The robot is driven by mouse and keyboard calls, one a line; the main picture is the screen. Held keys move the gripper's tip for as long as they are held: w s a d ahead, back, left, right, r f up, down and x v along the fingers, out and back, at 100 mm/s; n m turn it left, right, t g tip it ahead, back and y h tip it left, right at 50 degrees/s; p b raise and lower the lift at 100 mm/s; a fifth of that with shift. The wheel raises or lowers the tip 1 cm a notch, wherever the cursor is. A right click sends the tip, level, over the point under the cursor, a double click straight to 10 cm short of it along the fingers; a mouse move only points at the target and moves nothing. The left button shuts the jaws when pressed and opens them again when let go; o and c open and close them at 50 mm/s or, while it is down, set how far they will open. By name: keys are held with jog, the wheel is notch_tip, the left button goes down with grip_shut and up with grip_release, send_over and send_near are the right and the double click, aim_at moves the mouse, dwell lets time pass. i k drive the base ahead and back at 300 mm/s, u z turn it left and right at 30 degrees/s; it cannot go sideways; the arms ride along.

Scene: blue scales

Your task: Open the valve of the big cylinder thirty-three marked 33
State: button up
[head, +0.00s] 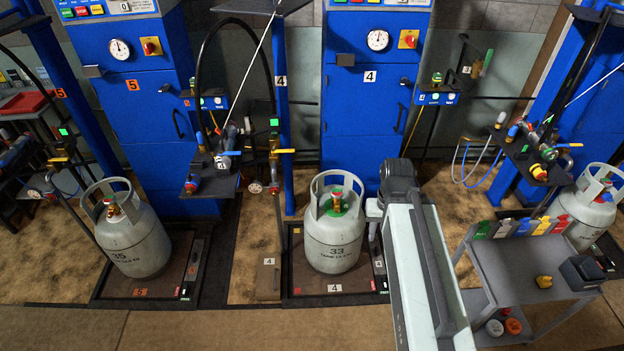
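The big cylinder (335,247) marked 33 is a grey-white gas bottle standing upright on the scale plate of station 4. Its valve (337,205) sits inside the raised collar at the top, with green and red parts showing. My gripper (374,209) is at the end of my arm, just right of the cylinder's collar. It is small and partly hidden by my own wrist, so I cannot tell whether its fingers are open or shut, or whether it touches the collar.
Cylinder 35 (134,242) stands on scale 5 at the left, and another cylinder (588,208) at the right. A grey cart (525,265) stands right of my arm. A blue cabinet (365,110) rises behind cylinder 33. Filling hardware (222,165) hangs left of it.

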aim_at(337, 193)
jog(key=u, duration=0.25)
jog(key=i, duration=1)
jog(key=z, duration=0.05)
